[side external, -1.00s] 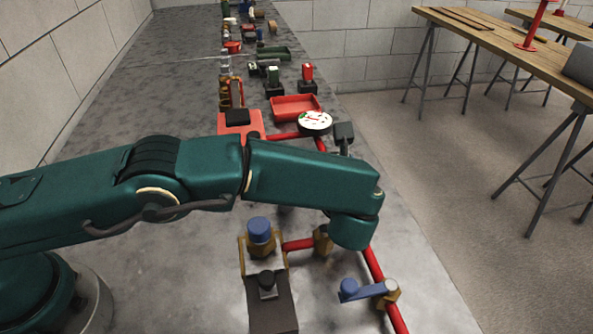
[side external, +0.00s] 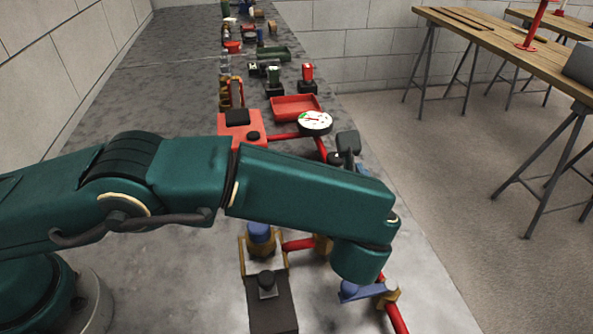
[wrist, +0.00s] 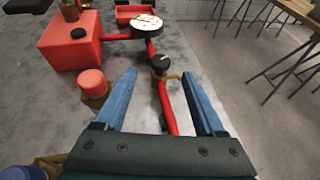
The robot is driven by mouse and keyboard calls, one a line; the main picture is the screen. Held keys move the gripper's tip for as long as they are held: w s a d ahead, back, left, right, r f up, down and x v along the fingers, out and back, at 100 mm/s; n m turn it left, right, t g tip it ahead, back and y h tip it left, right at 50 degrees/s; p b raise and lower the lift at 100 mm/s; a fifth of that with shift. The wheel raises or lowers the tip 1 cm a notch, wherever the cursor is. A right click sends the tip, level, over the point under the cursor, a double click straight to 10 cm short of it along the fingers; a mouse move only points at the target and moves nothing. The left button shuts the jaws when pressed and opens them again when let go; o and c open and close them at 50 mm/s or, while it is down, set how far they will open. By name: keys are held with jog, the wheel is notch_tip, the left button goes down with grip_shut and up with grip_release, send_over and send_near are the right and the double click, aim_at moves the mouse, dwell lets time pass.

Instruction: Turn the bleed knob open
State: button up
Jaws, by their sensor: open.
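A round black knob (wrist: 160,63) with a pale line on top, which I take to be the bleed knob, sits on a brass fitting on the red pipe (wrist: 168,112). In the wrist view my gripper (wrist: 159,75) is open, with its two blue fingers spread to the left and right of the pipe. The knob appears between the fingertips, with a visible gap on both sides; I cannot tell the height difference.
A red box (wrist: 72,42) with a black button and a red-capped brass fitting (wrist: 92,84) stand left of the fingers. A white-faced gauge (side external: 315,122) sits on the pipe beyond. A blue lever valve (side external: 365,290) and a blue cap (side external: 259,232) are nearer the camera.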

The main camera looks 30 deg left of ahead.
jog(key=m+t+h, duration=0.2)
jog(key=m+h, duration=0.2)
jog(key=h, duration=0.1)
send_near(334, 160)
jog(key=shift+g, duration=0.3)
jog(key=x, duration=0.8)
jog(key=shift+w+a+r, duration=0.1)
jog(key=shift+w+r, duration=0.05)
jog(key=shift+w, duration=0.25)
grip_shut()
